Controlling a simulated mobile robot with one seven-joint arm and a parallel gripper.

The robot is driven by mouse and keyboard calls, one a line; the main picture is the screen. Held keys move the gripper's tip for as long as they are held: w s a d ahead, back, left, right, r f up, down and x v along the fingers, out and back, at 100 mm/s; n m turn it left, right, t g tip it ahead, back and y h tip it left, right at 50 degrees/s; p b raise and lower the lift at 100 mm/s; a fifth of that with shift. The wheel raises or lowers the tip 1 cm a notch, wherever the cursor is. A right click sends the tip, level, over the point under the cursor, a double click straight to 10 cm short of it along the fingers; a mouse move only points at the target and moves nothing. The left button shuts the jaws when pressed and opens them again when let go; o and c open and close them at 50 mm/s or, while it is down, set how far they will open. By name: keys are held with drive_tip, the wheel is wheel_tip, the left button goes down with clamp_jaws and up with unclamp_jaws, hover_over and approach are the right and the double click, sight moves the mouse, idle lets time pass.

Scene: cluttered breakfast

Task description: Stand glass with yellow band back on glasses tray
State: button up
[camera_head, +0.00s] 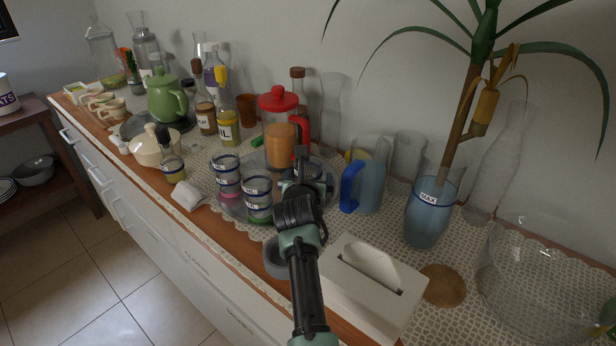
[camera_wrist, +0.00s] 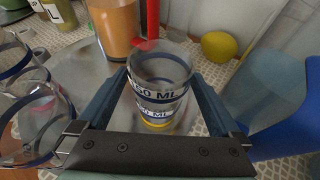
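The glass with the yellow band (camera_wrist: 158,85) is upright between the fingers of my gripper (camera_wrist: 158,75) in the wrist view. It is clear, with blue rings, ML labels and yellow at its base. Both fingers appear to press its sides. In the head view my gripper (camera_head: 302,170) is over the right part of the round glasses tray (camera_head: 232,207), and my arm largely hides the held glass. I cannot tell whether its base touches anything. Two similar glasses, one with a pink band (camera_head: 228,175) and one with a green band (camera_head: 258,198), stand on the tray.
A red-lidded orange jug (camera_head: 279,135) stands behind the glasses. A blue-handled jug (camera_head: 366,188) and a tissue box (camera_head: 372,290) are to the right. A small glass with a yellowish bottom (camera_head: 173,168) and a white cloth (camera_head: 189,195) are left of the tray.

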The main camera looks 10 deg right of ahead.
drive_tip(key=shift+r, duration=0.15)
drive_tip(key=shift+s+r+p, duration=0.2)
drive_tip(key=shift+s+p, duration=0.1)
drive_tip(key=shift+s, duration=0.1)
drive_tip(key=p+v, duration=0.3)
drive_tip(key=v, duration=0.8)
drive_tip(key=s+a+r+m+t+y, duration=0.1)
drive_tip(key=s+r+m+t, duration=0.1)
drive_tip(key=r+m, duration=0.55)
drive_tip(key=s+a+r+m+t, duration=0.1)
drive_tip(key=s+r+m+t, duration=0.2)
drive_tip(key=r, duration=0.8)
drive_tip(key=s+a+r+m+t+y, duration=0.1)
drive_tip(key=a+r+m+t, duration=0.1)
drive_tip(key=r+m, duration=0.6)
drive_tip(key=s+r+m+t, duration=0.7)
drive_tip(key=s+r+m, duration=0.8)
drive_tip(key=s+r, duration=0.3)
drive_tip(key=shift+r, duration=0.55)
drive_tip(key=shift+a, duration=0.1)
